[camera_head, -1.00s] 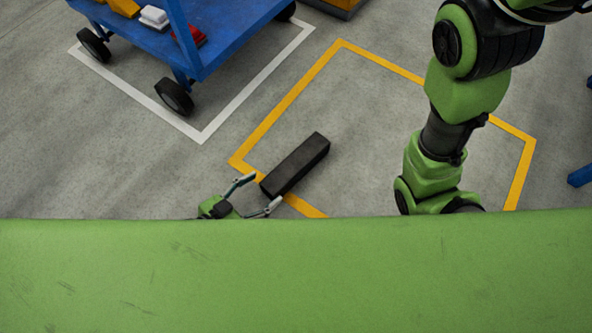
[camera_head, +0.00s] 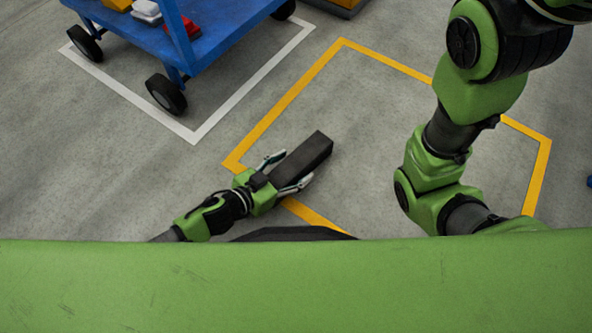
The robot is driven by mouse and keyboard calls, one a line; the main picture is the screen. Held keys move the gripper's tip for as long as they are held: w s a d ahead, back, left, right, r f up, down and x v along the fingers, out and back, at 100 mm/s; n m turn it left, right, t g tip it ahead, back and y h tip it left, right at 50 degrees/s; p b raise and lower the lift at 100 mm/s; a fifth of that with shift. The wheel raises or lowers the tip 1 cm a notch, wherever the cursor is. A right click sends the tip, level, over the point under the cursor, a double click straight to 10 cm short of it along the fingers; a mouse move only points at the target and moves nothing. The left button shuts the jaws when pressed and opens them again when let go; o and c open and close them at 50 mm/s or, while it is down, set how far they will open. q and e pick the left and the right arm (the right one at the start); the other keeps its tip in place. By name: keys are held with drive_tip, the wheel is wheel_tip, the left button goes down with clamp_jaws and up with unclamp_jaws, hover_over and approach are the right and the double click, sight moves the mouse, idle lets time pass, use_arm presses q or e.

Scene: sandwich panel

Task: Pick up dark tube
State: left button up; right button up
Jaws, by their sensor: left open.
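The dark tube (camera_head: 307,158) is a long, square-sided, dark grey bar. It lies slanted on the grey floor, across the yellow line, with its far end toward the upper right. My left gripper (camera_head: 284,173) is at the tube's near end, with its fingers apart, one on each side of the tube. I cannot tell whether the fingers touch it. The near end of the tube is partly hidden by the gripper. My right gripper is not in view.
A blue cart (camera_head: 223,41) with black wheels stands at the upper left inside a white floor outline (camera_head: 120,93). A yellow floor outline (camera_head: 292,86) surrounds mostly bare floor. My green arm comes down on the right, and my green body covers the bottom.

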use_arm(q)
drive_tip(key=shift+d, duration=0.1)
drive_tip(key=shift+c, duration=0.5)
clamp_jaws()
drive_tip(key=shift+w+r, duration=0.1)
drive_tip(key=shift+r, duration=0.1)
